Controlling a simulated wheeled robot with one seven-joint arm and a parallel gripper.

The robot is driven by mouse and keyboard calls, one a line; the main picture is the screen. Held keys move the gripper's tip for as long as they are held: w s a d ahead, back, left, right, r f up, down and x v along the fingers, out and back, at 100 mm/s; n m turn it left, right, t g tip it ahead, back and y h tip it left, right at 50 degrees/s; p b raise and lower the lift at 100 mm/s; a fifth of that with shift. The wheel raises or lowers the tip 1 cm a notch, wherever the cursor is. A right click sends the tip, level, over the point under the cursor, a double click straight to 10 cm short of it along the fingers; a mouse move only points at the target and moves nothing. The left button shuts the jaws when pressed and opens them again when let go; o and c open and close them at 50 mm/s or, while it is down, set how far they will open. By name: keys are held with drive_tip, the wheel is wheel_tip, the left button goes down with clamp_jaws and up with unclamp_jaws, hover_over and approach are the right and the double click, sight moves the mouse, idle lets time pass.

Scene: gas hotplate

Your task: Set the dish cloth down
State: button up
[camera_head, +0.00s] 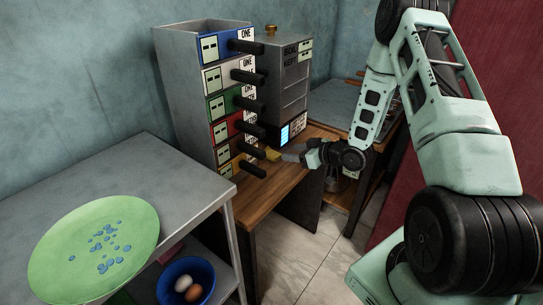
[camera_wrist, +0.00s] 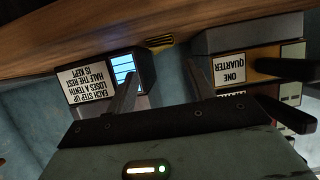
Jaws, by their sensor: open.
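A small yellow piece (camera_head: 273,155), which looks like the dish cloth, lies on the wooden table beside the drawer tower. In the wrist view it shows as a yellow, dark-striped strip (camera_wrist: 160,41) on the wood, beyond the fingertips. My gripper (camera_head: 284,153) is open, low over the table, with its fingers pointing left at the yellow piece. In the wrist view the two fingers (camera_wrist: 164,66) stand apart with nothing seen between them. Whether a fingertip touches the yellow piece I cannot tell.
A tower of coloured drawers (camera_head: 220,104) with black handles stands close left of my gripper. A small lit screen (camera_head: 285,134) and a grey cabinet (camera_head: 292,85) stand behind. The grey side table (camera_head: 150,165) holds a green plate (camera_head: 70,250); a blue bowl (camera_head: 165,289) with eggs sits below.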

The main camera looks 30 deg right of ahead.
sight(278, 155)
drive_tip(key=shift+x, duration=0.9)
drive_tip(key=shift+s+f+b+x, duration=0.1)
drive_tip(key=shift+f+b+x, duration=0.05)
drive_tip(key=shift+x, duration=0.75)
drive_tip(key=shift+s+f+b+x, duration=0.1)
drive_tip(key=shift+f+x, duration=0.05)
drive_tip(key=shift+x, duration=0.8)
drive_tip(key=shift+s+f+b+x, duration=0.1)
drive_tip(key=shift+f+b+x, duration=0.05)
drive_tip(key=shift+x, duration=0.75)
drive_tip(key=shift+a, duration=0.1)
drive_tip(key=c, duration=0.8)
drive_tip(key=shift+c, duration=0.2)
drive_tip(key=shift+s+r, duration=0.2)
drive_tip(key=shift+r, duration=0.3)
wheel_tip(278, 155, up, 7)
drive_tip(key=shift+f+p, duration=0.15)
drive_tip(key=shift+p, duration=0.6)
drive_tip(key=s+d, duration=0.3)
drive_tip(key=s, duration=0.6)
drive_tip(key=s+d, duration=0.4)
drive_tip(key=s, duration=0.5)
drive_tip(key=shift+s+f, duration=0.2)
drive_tip(key=shift+f, duration=0.1)
